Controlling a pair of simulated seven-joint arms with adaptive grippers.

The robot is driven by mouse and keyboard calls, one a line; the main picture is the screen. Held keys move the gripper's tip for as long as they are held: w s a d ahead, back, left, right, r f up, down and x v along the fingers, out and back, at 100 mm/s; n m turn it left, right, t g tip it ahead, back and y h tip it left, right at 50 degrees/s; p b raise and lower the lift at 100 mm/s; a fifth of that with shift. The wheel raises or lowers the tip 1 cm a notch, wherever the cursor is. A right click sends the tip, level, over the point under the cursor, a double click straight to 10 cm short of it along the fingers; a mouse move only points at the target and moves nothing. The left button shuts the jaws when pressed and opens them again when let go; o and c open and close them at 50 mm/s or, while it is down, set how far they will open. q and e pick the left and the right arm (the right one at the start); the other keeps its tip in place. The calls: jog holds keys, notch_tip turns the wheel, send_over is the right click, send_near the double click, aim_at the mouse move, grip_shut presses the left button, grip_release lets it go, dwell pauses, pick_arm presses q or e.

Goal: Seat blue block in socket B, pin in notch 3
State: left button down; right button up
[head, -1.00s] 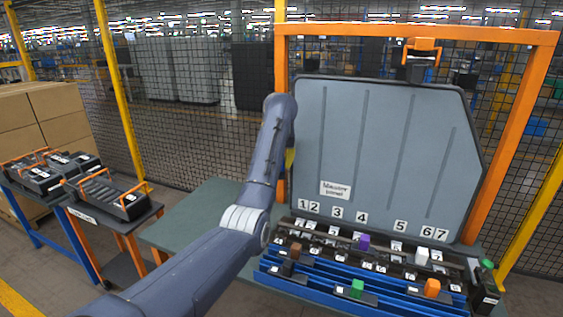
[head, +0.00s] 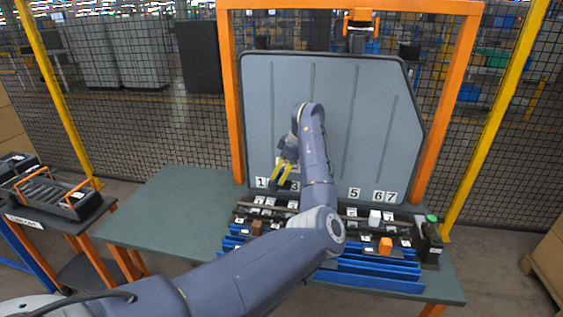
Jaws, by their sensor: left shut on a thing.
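My left gripper (head: 281,178), with yellow fingers, is in front of the lower left of the grey door panel (head: 270,100), by number labels 1 and 3. It is shut on a small dark bluish piece, apparently the blue block (head: 284,186), mostly hidden by the fingers. Whether the piece touches the rack cannot be told. The dark socket rack (head: 345,210) runs below the labels. Label 3 (head: 295,186) shows partly; labels 2 and 4 are hidden. Socket B and its pin cannot be made out. My right gripper is out of view.
A brown block (head: 257,228), a white block (head: 375,217) and an orange block (head: 385,245) sit in the rack and blue trays (head: 375,275). A black box with a green top (head: 432,235) stands at right. The green table (head: 170,215) is clear at left.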

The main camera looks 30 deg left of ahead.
aim_at(286, 188)
pick_arm(q)
jog(key=shift+s+d+f, duration=0.15)
jog(key=shift+d+f, duration=0.3)
jog(key=shift+d, duration=0.25)
jog(key=shift+d+f+n, duration=0.1)
jog(key=shift+f+n, duration=0.15)
jog(key=shift+n, duration=0.05)
jog(key=shift+f, duration=3)
jog(key=shift+s, duration=0.1)
